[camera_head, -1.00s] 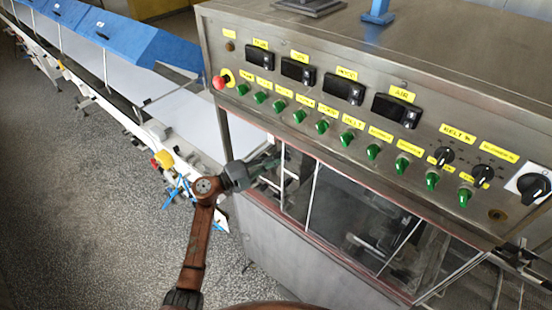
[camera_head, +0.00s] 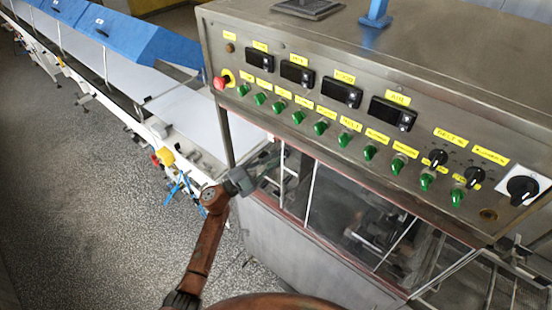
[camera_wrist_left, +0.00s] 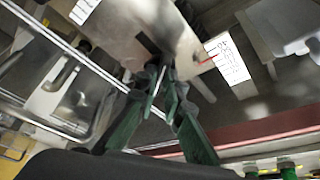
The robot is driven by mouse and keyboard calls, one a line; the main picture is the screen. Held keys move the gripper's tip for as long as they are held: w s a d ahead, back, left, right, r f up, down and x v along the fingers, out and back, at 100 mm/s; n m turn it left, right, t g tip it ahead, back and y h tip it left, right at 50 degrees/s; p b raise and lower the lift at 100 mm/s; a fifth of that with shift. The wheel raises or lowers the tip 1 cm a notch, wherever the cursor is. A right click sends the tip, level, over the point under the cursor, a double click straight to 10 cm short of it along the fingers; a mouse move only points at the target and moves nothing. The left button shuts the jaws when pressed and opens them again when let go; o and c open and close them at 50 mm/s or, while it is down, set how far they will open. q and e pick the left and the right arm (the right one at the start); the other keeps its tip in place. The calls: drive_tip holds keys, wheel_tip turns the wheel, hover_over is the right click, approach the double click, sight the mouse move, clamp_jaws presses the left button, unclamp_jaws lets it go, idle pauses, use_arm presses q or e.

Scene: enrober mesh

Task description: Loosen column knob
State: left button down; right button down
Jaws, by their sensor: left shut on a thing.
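My left gripper (camera_head: 266,161) reaches through the opening under the control panel, beside the machine's front post. In the left wrist view its green fingers (camera_wrist_left: 167,88) are closed together at the tips on a small dark part, which I take to be the column knob (camera_wrist_left: 153,48). The knob lies against a bare metal plate (camera_wrist_left: 130,25) with white scale labels. The fingertips cover much of it, so its shape and turn are unclear. In the head view I cannot make out the knob. My right gripper is not in view.
The steel control panel (camera_head: 330,128) with green switches and black dials overhangs the gripper. A red stop button (camera_head: 221,83) is at its left end. Windows and a red-edged frame lie below. A white conveyor (camera_head: 190,125) runs off left. Grey floor (camera_head: 90,220) is clear.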

use_arm(q)
drive_tip(key=shift+f, duration=0.1)
drive_tip(key=c, duration=2)
unclamp_jaws()
drive_tip(key=shift+c, duration=0.2)
drive_tip(key=shift+a, duration=0.1)
drive_tip(key=v, duration=1.2)
